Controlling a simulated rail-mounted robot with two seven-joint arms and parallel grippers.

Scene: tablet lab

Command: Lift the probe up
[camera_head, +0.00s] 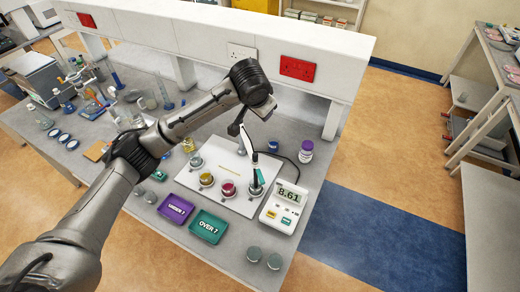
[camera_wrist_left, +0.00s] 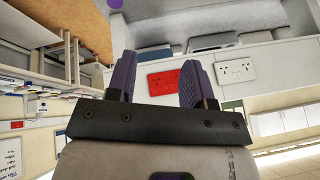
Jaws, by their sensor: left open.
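The probe (camera_head: 255,172) is a slim stick with a white upper part and a dark lower part. It stands nearly upright in the head view, its lower end at a beaker with a teal label (camera_head: 257,187). A black cable runs from it to the white meter (camera_head: 284,206), which reads 8.61. My left gripper (camera_head: 240,126) is close to the probe's upper end in the head view; I cannot tell whether they touch. In the left wrist view my left gripper (camera_wrist_left: 157,75) is open, with nothing between its purple pads. My right gripper is not in view.
Several small beakers stand on a white mat (camera_head: 238,207). A purple "UNDER 7" tray (camera_head: 176,208) and a teal "OVER 7" tray (camera_head: 209,227) lie in front. A purple-lidded bottle (camera_head: 306,152) stands behind the meter. A white shelf wall with a red socket (camera_head: 297,68) rises behind.

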